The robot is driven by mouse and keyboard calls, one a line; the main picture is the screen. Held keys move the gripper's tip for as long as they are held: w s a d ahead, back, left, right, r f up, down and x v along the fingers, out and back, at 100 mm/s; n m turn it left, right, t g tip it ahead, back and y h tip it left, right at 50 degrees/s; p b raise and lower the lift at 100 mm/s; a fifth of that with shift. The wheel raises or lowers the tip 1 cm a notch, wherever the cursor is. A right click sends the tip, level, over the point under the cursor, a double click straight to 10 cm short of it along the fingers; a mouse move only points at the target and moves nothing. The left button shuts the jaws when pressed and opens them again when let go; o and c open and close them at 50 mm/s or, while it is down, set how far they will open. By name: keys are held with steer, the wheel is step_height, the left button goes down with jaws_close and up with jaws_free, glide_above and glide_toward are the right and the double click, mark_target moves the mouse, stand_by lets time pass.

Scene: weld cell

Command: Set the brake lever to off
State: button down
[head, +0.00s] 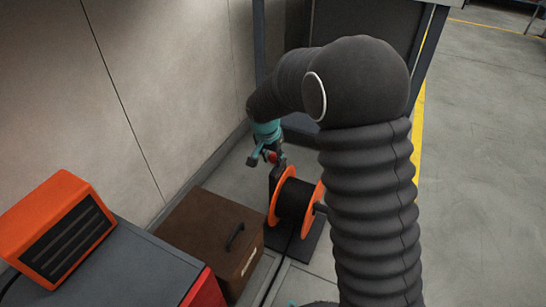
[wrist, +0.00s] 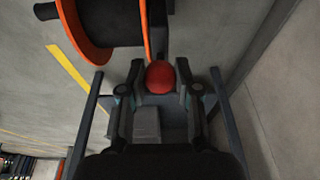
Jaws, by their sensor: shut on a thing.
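The brake lever's red ball knob (wrist: 160,77) sits between the two fingers of my gripper (wrist: 160,84) in the wrist view. My gripper is shut on the knob. The cable reel (head: 294,199) has orange flanges and a dark core. It shows at the upper left of the wrist view (wrist: 101,20). Most of the lever's shaft is hidden, and I see no marking that tells its setting.
A brown box (head: 212,235) with a black handle stands on the floor left of the reel. An orange machine (head: 58,228) sits on a grey cabinet (head: 120,272) at the lower left. The wall is close on the left. Open floor (head: 480,150) lies to the right.

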steer(key=shift+s+a+f, duration=0.2)
steer(key=shift+s+f, duration=0.15)
steer(key=shift+s, duration=0.05)
steer(key=c, duration=0.8)
jaws_free()
steer(key=shift+a, duration=0.15)
steer(key=shift+w+d+r, duration=0.15)
steer(key=shift+d+r, duration=0.05)
steer(key=v, duration=1.2)
steer(key=shift+w, duration=0.1)
